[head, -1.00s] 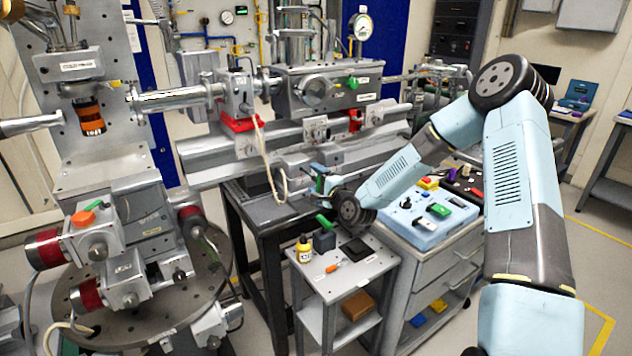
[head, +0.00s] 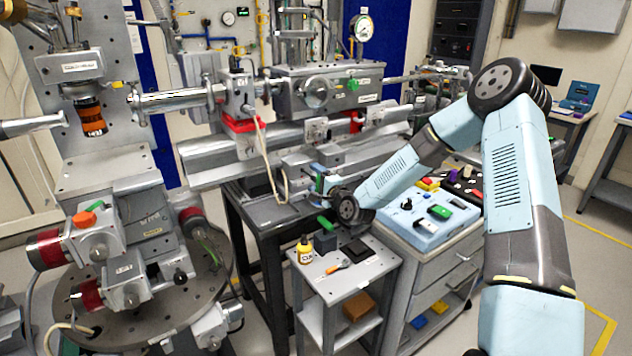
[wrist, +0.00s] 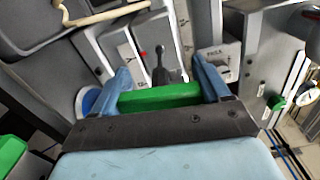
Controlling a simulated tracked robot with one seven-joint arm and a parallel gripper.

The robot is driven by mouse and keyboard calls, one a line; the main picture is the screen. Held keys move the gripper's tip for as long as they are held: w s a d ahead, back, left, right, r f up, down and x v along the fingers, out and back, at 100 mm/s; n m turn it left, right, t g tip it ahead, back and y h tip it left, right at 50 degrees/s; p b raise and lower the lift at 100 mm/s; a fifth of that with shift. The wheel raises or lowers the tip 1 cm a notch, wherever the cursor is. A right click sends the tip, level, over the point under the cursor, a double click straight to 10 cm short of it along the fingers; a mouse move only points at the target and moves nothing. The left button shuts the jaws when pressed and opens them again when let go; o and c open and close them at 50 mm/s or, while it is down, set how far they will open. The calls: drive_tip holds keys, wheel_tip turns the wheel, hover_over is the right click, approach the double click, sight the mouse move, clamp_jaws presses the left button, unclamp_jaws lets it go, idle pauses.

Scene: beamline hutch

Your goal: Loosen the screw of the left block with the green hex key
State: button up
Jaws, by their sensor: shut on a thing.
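My gripper (wrist: 162,92) is shut on the green handle of the hex key (wrist: 160,98), which lies crosswise between its two blue fingers. A dark shaft (wrist: 159,62) stands beyond the handle, in front of the grey blocks. Whether its tip sits in a screw is hidden. In the head view my gripper (head: 319,176) is at the front of the rail, close to the left block (head: 296,165) and the right block (head: 328,156). The key is too small there to tell its seating. The screw itself is not visible.
A small cart (head: 350,283) below my gripper carries a yellow bottle (head: 304,252), a dark holder with a green-topped piece (head: 325,241) and an orange-handled tool (head: 336,267). A drawer cabinet (head: 440,262) stands to the right. A beige cable (head: 268,160) hangs left of the blocks.

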drive_tip(key=shift+n, duration=2)
drive_tip(key=shift+n, duration=2)
drive_tip(key=n, duration=0.4)
drive_tip(key=shift+s+r, duration=0.1)
